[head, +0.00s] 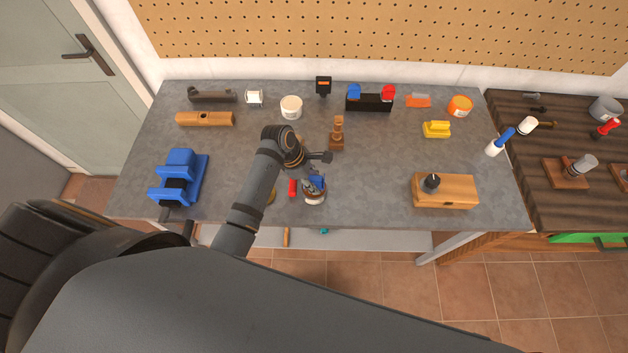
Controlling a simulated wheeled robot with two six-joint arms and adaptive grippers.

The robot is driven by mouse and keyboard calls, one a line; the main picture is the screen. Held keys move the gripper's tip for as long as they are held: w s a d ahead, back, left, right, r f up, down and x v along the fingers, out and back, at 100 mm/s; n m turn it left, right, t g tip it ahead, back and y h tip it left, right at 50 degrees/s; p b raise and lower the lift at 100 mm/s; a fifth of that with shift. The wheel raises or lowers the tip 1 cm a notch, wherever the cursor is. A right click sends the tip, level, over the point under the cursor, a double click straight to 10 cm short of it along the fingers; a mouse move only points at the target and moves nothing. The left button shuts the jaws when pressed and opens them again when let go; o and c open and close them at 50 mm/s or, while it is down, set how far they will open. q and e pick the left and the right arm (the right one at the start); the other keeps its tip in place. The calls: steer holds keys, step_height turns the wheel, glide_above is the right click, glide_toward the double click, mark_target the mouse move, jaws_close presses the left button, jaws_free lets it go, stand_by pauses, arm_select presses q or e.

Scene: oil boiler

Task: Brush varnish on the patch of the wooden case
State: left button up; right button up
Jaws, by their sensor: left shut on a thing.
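My left arm reaches over the grey workbench, and its gripper (313,184) is near the bench's front edge. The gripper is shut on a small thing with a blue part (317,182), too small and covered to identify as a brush. A small round pot with a whitish and reddish side (314,199) is right below or beside the fingers; I cannot tell whether they touch. A wooden case (460,191) lies at the bench's right, apart from the gripper, with a dark round item (432,183) on its left part. No varnish patch can be made out. My right gripper is not in view.
A small red item (292,188) lies just left of the gripper. A turned wooden piece (337,134) stands behind it. A blue vise (180,178) is at the left. A yellow item (436,129) sits behind the case. The bench between gripper and case is clear.

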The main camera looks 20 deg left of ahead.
mark_target(320, 178)
arm_select(q)
steer(key=shift+s, duration=0.1)
stand_by(0.4)
steer(key=shift+r, duration=3.45)
